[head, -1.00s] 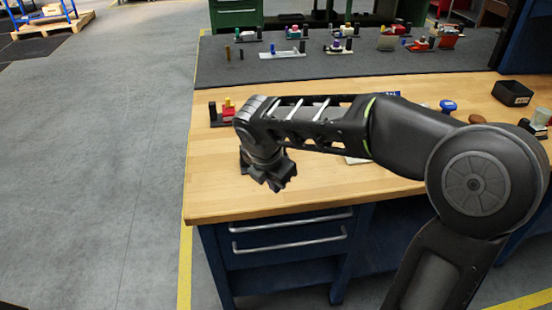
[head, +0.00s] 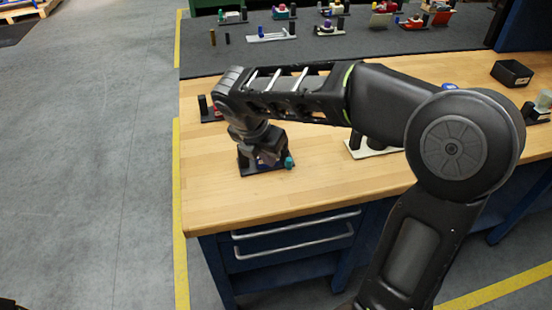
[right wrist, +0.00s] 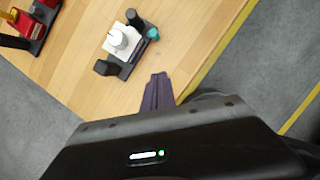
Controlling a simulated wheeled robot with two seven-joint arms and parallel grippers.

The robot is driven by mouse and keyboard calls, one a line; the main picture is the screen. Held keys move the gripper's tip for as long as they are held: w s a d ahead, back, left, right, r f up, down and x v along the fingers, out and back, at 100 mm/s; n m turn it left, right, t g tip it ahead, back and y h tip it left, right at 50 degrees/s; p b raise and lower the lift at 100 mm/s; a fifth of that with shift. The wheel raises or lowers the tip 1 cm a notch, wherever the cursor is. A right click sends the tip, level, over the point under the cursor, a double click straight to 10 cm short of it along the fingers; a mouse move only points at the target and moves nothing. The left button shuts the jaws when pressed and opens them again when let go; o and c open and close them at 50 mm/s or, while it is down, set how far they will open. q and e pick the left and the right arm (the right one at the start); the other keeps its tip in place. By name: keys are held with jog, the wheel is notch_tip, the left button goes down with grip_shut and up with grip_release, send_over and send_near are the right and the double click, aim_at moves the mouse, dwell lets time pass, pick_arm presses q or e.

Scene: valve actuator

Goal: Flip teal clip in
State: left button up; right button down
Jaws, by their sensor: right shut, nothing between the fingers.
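The teal clip (head: 289,162) shows as a small rounded teal piece at the right end of a dark fixture (head: 254,172) on the wooden bench. In the right wrist view the teal clip (right wrist: 153,33) sits at the fixture's edge, beside a white block with a round top (right wrist: 122,40) and black uprights. My right gripper (head: 264,158) is over the fixture and hides much of it in the head view. In the right wrist view its purplish fingers (right wrist: 157,90) are together and empty, apart from the clip. My left gripper is out of view.
A fixture with red and yellow parts (right wrist: 25,28) stands farther along the bench. A pale plate with dark parts (head: 372,150) lies right of my gripper, partly behind my arm. A black bin (head: 511,73) is at the right. Several fixtures stand on the grey mat (head: 350,58) behind.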

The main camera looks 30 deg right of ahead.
aim_at(288, 162)
jog(key=x, duration=1)
jog(key=shift+s+p, duration=0.1)
jog(key=shift+p, duration=0.25)
jog(key=shift+w+d+r+p, duration=0.15)
jog(key=shift+w+d+p, duration=0.15)
jog(key=shift+d, duration=0.25)
jog(key=shift+w+d+r+p, duration=0.1)
jog(key=shift+w+d+p, duration=0.25)
jog(key=shift+d, duration=0.25)
jog(key=shift+w+d+f, duration=0.1)
jog(key=shift+w+d, duration=0.2)
jog(key=shift+d, duration=0.2)
